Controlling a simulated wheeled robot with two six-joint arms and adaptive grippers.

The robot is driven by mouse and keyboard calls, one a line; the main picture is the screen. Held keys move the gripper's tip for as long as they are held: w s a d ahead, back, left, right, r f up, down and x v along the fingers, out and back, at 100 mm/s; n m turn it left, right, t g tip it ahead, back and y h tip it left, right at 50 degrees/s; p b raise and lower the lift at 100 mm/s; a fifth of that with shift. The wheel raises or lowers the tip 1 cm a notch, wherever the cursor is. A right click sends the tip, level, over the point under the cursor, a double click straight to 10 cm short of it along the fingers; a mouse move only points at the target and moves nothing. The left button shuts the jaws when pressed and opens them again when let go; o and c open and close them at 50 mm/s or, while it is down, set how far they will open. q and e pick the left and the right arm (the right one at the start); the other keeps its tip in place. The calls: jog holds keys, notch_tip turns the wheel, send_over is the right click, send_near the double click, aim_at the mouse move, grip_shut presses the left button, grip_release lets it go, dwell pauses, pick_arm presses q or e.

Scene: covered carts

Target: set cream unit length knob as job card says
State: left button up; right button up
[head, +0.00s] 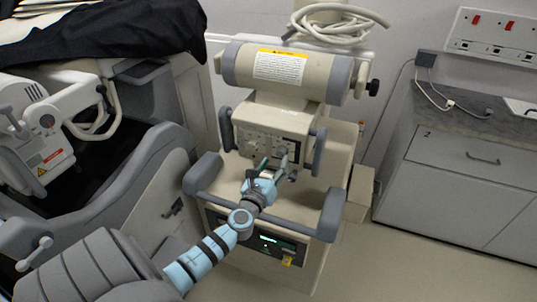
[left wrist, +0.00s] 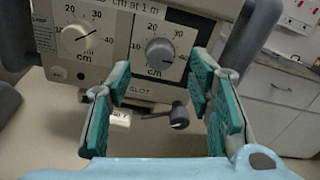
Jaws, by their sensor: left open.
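The cream unit (head: 270,125) stands in the middle of the head view, with a control panel below its cylinder. In the left wrist view the panel carries a cream knob (left wrist: 75,40) at left and a grey knob (left wrist: 160,53) at right, each ringed by a number scale marked cm. The cream knob's mark points to the upper right. Which knob is for length cannot be read. My left gripper (head: 270,165) is open and empty before the panel; in its wrist view the fingers (left wrist: 160,72) stand apart on either side below the grey knob. My right gripper is out of view.
A dark lever (left wrist: 178,117) sticks out below the SLOT label. Grey handles (head: 325,215) flank the unit's lower part. A labelled cylinder (head: 285,72) sits above. A grey cabinet (head: 460,180) stands at right, with bare floor before it. No job card is identifiable.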

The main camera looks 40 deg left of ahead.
pick_arm(q)
jog(key=v, duration=0.7)
jog(key=shift+s, duration=0.35)
jog(key=s+f+n+g+h, duration=0.1)
jog(key=s+f+n+g, duration=0.4)
jog(key=f+n, duration=0.65)
jog(key=s+f+n+g+h, duration=0.1)
jog(key=s+f+n+g, duration=0.45)
jog(key=f, duration=1.15)
jog(key=s+d+f+n+g+h, duration=0.1)
jog(key=s+d+f+n, duration=0.3)
jog(key=s, duration=0.5)
jog(key=s+d+f+n+g+h, duration=0.1)
jog(key=s+d+f+n+g, duration=0.1)
jog(key=s, duration=0.7)
jog(key=s+d+f+n+g+h, duration=0.1)
jog(key=s+d+f+n+g, duration=0.1)
jog(key=s+d+f+n, duration=0.3)
jog(key=s+f+n, duration=0.1)
jog(key=s+f, duration=0.2)
jog(key=s, duration=0.2)
jog(key=shift+d+f, duration=0.35)
